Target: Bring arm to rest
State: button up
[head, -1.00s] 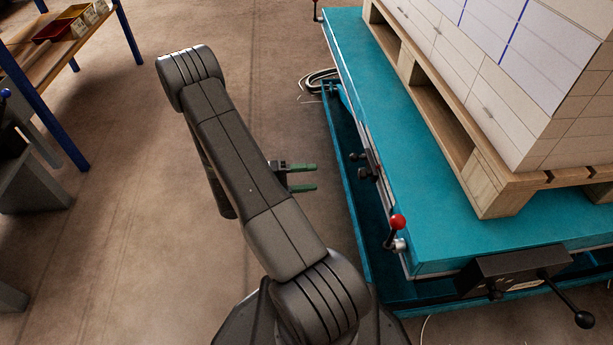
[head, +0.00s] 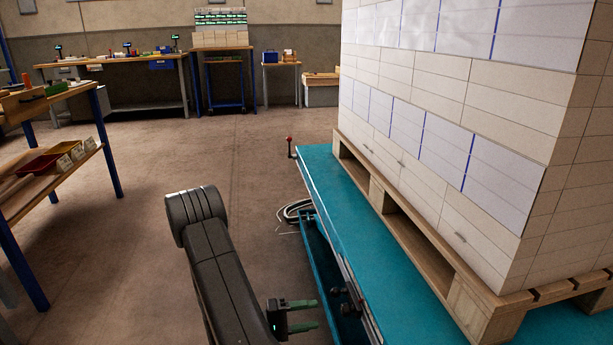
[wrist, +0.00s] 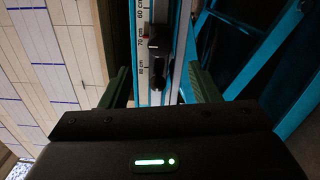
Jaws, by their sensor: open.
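My gripper (head: 304,315) is at the bottom of the head view, its two green fingers apart with nothing between them. It is over the floor, just left of the teal lift table (head: 338,222). In the wrist view the green fingers of my gripper (wrist: 161,88) stand wide apart. Behind them show a ruler scale (wrist: 144,45) and a black knob (wrist: 158,45) on the table's side. My arm is folded, with its upper part low in the head view; its base is out of frame.
A wooden pallet (head: 465,305) stacked with white reams (head: 440,130) stands on the lift table. A shelf with red and yellow bins (head: 45,165) stands left. Workbenches (head: 120,62) line the back.

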jog(key=w+d+b, duration=0.1)
jog(key=d, duration=0.7)
jog(key=shift+w+b, duration=0.3)
jog(key=shift+b, duration=0.05)
jog(key=shift+d, duration=0.1)
